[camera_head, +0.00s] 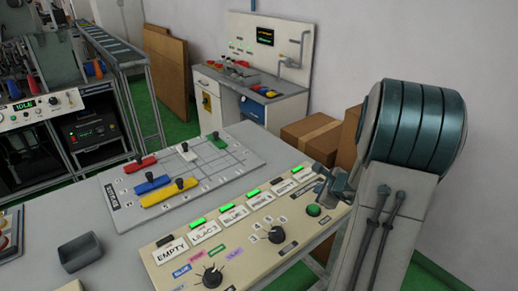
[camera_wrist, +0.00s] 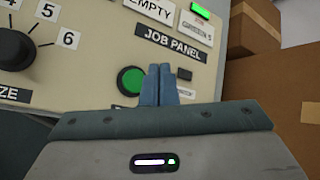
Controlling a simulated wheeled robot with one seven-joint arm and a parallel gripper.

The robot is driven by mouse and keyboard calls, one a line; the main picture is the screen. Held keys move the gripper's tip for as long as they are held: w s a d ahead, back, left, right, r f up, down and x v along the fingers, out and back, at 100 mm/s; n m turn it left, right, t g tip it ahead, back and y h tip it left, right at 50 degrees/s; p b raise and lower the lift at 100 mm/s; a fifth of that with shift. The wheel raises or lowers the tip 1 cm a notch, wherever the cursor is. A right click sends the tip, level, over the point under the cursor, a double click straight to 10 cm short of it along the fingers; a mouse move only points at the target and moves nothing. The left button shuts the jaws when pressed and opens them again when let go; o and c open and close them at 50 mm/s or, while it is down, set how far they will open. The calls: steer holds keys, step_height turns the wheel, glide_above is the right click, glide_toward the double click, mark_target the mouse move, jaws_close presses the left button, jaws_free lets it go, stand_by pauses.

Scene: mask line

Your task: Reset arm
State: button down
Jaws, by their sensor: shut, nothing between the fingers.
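My arm stands at the right in the head view, with my gripper (camera_head: 328,187) over the right end of the beige job panel (camera_head: 172,270). In the wrist view my gripper (camera_wrist: 162,70) has its two blue-grey fingers together, with nothing between them. The fingertips point at the panel, just right of a round green button (camera_wrist: 131,80). That button also shows in the head view (camera_head: 314,210). I cannot tell whether the fingers touch the panel. A black numbered knob (camera_wrist: 15,48) is at the left in the wrist view.
A grey board (camera_head: 240,164) with red, yellow, blue, white and green blocks lies behind the panel. A small dark tray (camera_head: 80,252) is at the left. Cardboard boxes (camera_head: 311,134) stand beyond the panel. A white workstation (camera_head: 262,70) is at the back wall.

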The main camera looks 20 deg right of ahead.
steer(key=shift+a, duration=0.1)
steer(key=s+a+r+n+g+y, duration=0.15)
steer(key=a+r+n, duration=0.35)
steer(key=a, duration=0.5)
steer(key=s+a+r+n+g+y, duration=0.1)
steer(key=s+a+r+n+y, duration=0.2)
steer(key=a+n, duration=0.55)
steer(key=s+a+r+n+g+h, duration=0.1)
steer(key=s+a+n+g+h, duration=0.1)
steer(key=s+n, duration=0.4)
steer(key=s+a+r+n+g+h, duration=0.1)
steer(key=s+a+r+n+h, duration=0.1)
steer(key=s+n, duration=0.5)
steer(key=s+a, duration=0.1)
steer(key=s, duration=0.1)
steer(key=shift+s+a+g+h, duration=0.3)
steer(key=shift+a+g+h, duration=0.05)
steer(key=shift+a, duration=0.05)
